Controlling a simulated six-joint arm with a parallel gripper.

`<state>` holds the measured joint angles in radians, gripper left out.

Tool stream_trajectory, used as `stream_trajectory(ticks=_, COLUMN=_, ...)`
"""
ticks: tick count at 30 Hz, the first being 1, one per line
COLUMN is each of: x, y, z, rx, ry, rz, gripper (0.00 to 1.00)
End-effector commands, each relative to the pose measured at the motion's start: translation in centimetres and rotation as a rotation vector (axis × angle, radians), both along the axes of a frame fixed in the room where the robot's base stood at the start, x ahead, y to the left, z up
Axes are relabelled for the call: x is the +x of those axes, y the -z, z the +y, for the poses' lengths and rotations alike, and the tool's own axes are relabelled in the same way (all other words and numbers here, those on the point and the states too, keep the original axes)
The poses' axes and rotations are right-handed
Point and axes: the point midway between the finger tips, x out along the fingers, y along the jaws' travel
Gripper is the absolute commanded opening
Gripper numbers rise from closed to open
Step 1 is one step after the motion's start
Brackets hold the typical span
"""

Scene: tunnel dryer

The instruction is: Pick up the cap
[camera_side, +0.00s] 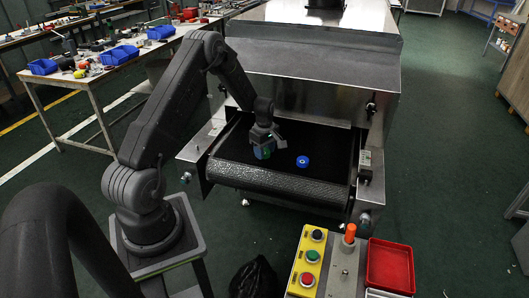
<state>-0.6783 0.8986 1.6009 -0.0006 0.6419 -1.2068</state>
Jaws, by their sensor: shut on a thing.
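My gripper (264,144) is over the left part of the dark conveyor belt (235,149), pointing down. It is shut on a small dark blue, rounded thing (261,153), partly hidden by the fingers. I cannot tell for certain whether this is the cap, or whether it touches the belt. A bright blue round piece (302,161) with a pale centre lies on the belt to the right of my gripper, apart from it.
The metal dryer housing (310,70) stands behind the belt. In front are a yellow button box (308,258), an orange-topped post (350,233) and a red tray (391,243). A cluttered workbench (100,72) with blue bins is at left. The belt's right part is clear.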

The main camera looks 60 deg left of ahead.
Motion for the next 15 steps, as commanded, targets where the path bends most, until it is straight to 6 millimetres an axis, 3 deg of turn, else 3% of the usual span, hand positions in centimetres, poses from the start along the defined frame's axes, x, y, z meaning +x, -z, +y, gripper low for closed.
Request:
stream_trajectory(ticks=8, x=0.1, y=-4.0, z=0.1, rx=0.003, ry=0.0, rz=-0.004, gripper=0.21)
stream_trajectory(ticks=15, x=-5.0, y=-7.1, z=2.5, rx=0.003, ry=-0.007, rz=-0.002, gripper=0.21)
